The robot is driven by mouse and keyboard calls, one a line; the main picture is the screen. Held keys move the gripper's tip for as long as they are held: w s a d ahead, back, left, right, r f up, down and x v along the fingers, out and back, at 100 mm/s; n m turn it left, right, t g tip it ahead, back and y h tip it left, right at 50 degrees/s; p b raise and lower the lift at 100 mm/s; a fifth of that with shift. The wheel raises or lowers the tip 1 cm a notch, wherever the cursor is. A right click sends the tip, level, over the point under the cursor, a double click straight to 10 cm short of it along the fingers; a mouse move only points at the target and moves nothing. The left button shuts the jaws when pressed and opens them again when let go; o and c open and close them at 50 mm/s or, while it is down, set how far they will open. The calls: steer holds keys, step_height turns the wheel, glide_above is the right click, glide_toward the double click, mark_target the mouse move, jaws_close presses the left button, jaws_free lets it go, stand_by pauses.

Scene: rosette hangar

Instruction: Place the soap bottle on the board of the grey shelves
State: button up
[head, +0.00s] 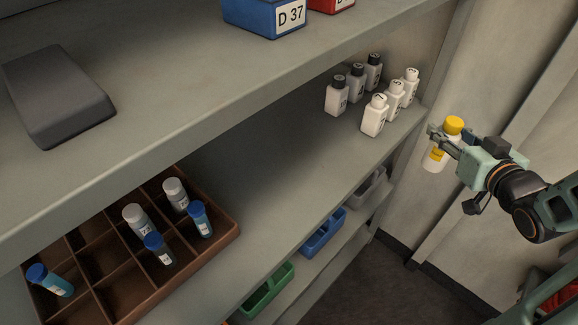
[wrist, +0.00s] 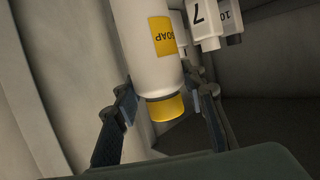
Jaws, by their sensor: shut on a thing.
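The soap bottle (head: 436,158) is white with a yellow cap and a yellow label. My gripper (head: 442,136) is shut on it near the cap and holds it in the air, to the right of the grey shelves (head: 290,180). In the wrist view the bottle (wrist: 143,50) hangs between the fingers of my gripper (wrist: 168,98), its label reading SOAP. The picture there is upside down, with the cap lowest. The middle board's right end, nearest the bottle, bears several small bottles.
A brown divided tray (head: 225,236) with several vials stands at the left of the board. Between them the board is clear. A blue bin (head: 250,14) is on the upper board; green (head: 266,290) and blue (head: 322,235) bins sit below.

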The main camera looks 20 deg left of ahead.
steer(key=w+a+n+g+y+b, duration=0.1)
steer(key=w+a+n+y+b, duration=0.15)
steer(key=a, duration=0.85)
steer(key=s+a+r+n+g+y, duration=0.2)
steer(key=s+a+r, duration=0.1)
steer(key=a, duration=0.6)
steer(key=s+a+r+n+g+y, duration=0.2)
steer(key=a+r, duration=0.1)
steer(key=a, duration=0.6)
steer(key=s+a+r+n+g+y, duration=0.2)
steer(key=s+a+r, duration=0.15)
steer(key=a, duration=0.65)
steer(key=w+a+f+b, duration=0.5)
steer(key=w+a+f, duration=0.3)
steer(key=a+f, duration=0.3)
steer(key=shift+w+a+f, duration=0.15)
steer(key=shift+a+f, duration=0.1)
steer(key=shift+f, duration=0.6)
steer(key=shift+h, duration=0.25)
